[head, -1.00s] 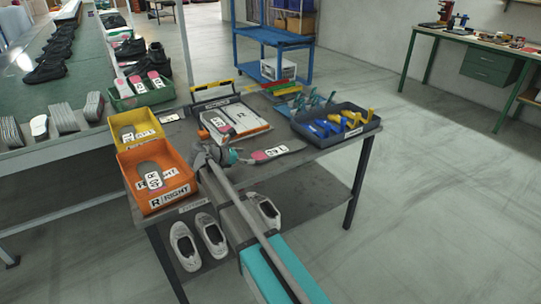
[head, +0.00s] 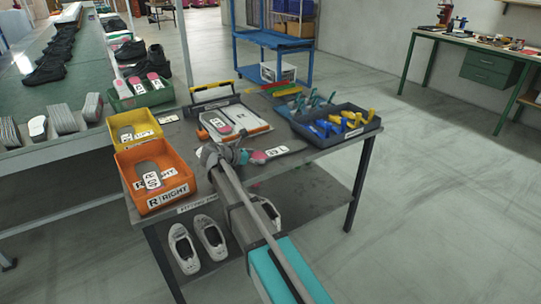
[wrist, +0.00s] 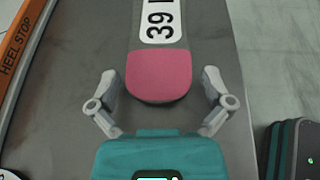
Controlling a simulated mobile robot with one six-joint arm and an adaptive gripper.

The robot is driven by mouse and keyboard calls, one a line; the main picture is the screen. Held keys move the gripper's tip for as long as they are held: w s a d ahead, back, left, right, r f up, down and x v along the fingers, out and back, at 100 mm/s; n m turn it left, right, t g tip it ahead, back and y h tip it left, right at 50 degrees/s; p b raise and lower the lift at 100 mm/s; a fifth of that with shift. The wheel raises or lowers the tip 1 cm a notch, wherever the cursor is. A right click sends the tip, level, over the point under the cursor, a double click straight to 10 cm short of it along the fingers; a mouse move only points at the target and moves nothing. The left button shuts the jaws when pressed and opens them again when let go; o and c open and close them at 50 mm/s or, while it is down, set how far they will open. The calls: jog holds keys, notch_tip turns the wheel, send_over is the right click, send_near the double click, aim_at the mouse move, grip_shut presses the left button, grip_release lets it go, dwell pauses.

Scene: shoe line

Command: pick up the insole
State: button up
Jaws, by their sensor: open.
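The insole (head: 287,150) lies flat on the grey table, dark grey with a pink heel and a white label. In the wrist view the insole's pink heel (wrist: 159,75) faces my gripper, and its label reads "39 L"; its far end is out of that view. My gripper (wrist: 158,76) is open, one finger on each side of the heel, with gaps on both sides and nothing held. In the head view my gripper (head: 246,156) is by the heel end, partly hidden by my arm.
An orange bin marked RIGHT (head: 175,192) and a yellow bin (head: 121,121) stand on the left. A tray of blue and yellow tools (head: 300,131) is on the right. An orange "HEEL STOP" strip (wrist: 17,50) runs along the left.

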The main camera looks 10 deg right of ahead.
jog(key=c, duration=0.8)
jog(key=shift+r, duration=0.15)
jog(key=shift+r+p, duration=0.95)
jog(key=shift+p, duration=0.15)
jog(key=s+d+r+p, duration=0.2)
jog(key=s+r+p, duration=0.1)
jog(key=s, duration=0.1)
jog(key=s+d+r+p, duration=0.2)
jog(key=s+r+p, duration=0.2)
jog(key=s+d+r+p, duration=0.3)
jog(key=s, duration=0.1)
jog(key=shift+s+r+p, duration=0.1)
jog(key=shift+r+p, duration=0.3)
